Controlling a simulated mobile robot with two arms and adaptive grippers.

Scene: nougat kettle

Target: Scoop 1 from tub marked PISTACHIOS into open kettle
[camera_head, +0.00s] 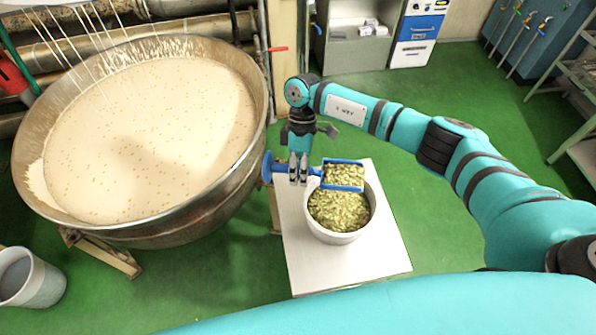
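The open kettle (150,130) stands at the left, a wide metal bowl full of pale cream mass with small specks. A white tub (341,236) of green pistachio pieces stands on a white table (305,272); no marking on it can be read from here. My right gripper (298,180) is shut on the handle of a blue scoop (343,188). The scoop is filled with green pieces and sits over the tub's far rim, roughly level. Whether it touches the contents is unclear. My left gripper is out of view.
A grey bucket (30,280) stands on the green floor at the lower left. Strings or wires hang over the kettle. A grey cabinet (353,45) and a metal rack (580,80) stand farther back.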

